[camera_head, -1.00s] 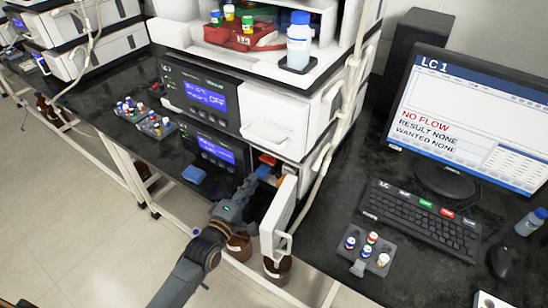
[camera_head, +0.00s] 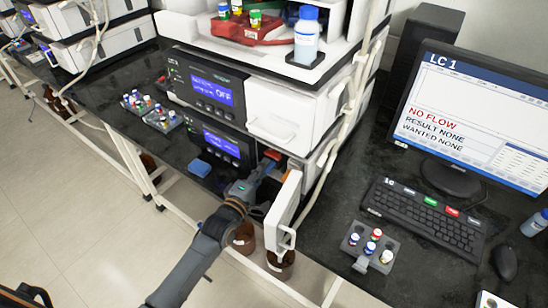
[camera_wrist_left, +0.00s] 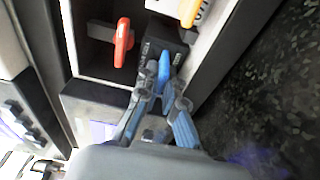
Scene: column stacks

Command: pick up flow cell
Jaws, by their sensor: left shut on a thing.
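In the left wrist view my left gripper (camera_wrist_left: 165,92) is shut on a slim blue piece (camera_wrist_left: 165,66), which appears to be the flow cell. The blue piece sits against a black labelled block (camera_wrist_left: 167,40) inside an open instrument bay. A red handle (camera_wrist_left: 122,42) is to its left, and a yellow piece (camera_wrist_left: 189,12) is above it. In the head view my left gripper (camera_head: 262,172) reaches into the open bay of the lower instrument beside its open white door (camera_head: 284,210). The held piece is mostly hidden there by the gripper. My right gripper does not show.
A blue pad (camera_head: 199,168) lies on the black bench left of the bay. Vial racks stand left (camera_head: 150,112) and right (camera_head: 369,247). Brown bottles (camera_head: 243,238) are below the bench edge. A keyboard (camera_head: 425,217) and monitor reading NO FLOW (camera_head: 470,120) are at right.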

